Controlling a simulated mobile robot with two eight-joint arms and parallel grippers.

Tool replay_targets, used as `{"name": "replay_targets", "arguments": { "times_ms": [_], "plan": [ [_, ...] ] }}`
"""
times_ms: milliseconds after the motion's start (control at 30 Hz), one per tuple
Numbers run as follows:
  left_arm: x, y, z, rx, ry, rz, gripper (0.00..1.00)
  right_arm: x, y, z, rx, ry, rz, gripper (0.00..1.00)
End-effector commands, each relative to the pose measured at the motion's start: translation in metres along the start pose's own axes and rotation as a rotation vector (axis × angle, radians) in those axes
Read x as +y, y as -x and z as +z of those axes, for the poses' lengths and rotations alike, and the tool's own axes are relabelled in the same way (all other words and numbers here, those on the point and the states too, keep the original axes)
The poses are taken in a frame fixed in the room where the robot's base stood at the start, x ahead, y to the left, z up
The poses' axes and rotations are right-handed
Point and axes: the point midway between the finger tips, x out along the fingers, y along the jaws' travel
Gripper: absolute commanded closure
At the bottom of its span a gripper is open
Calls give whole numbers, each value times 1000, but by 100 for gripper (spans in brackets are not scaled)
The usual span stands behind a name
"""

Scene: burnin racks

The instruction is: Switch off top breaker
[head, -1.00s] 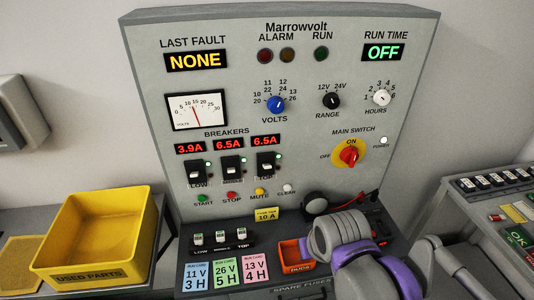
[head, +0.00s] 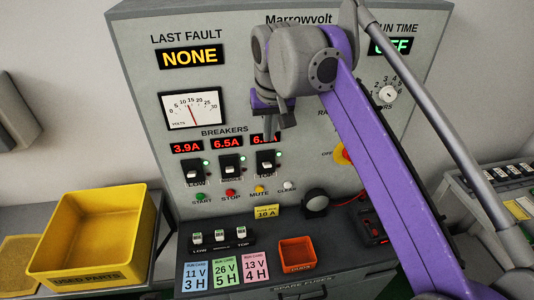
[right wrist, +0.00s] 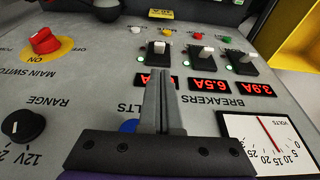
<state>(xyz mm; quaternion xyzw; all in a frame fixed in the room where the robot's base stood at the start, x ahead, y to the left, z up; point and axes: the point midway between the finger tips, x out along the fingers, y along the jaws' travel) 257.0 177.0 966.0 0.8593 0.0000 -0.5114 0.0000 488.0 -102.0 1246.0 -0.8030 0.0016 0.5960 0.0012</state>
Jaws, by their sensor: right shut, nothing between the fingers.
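The top breaker (head: 266,163) is the rightmost of three black breakers with pale levers on the grey panel. A green light glows beside it. My right gripper (head: 268,136) is shut and empty, its fingers pointing down in front of the top breaker's red display, which they partly cover. In the right wrist view, upside down, the closed fingertips (right wrist: 162,72) appear just short of the top breaker (right wrist: 158,52). I cannot tell whether they touch anything. The middle breaker (head: 230,167) and low breaker (head: 193,171) stand to the left. My left gripper is out of view.
My right arm covers the volts knob and much of the main switch (head: 341,153). Start, stop, mute and clear buttons (head: 230,193) sit just below the breakers. A yellow bin (head: 95,278) stands at left, and an orange tray (head: 297,262) lies on the ledge.

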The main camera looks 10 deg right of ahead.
Motion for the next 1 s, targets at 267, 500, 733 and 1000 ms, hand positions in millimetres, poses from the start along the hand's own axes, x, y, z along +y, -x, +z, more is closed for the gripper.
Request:
{"name": "replay_targets", "arguments": {
  "times_ms": [267, 500, 733, 1000],
  "plan": [
    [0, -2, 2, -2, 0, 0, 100, 0, -10, 0, 0, 0, 0, 100],
    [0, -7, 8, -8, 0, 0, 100, 0, -52, 1, 0, 0, 0, 100],
    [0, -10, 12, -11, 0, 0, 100, 0, -88, 0, 0, 0, 0, 100],
    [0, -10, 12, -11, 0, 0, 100, 0, -100, 0, 1, 0, 0, 100]
  ]
}}
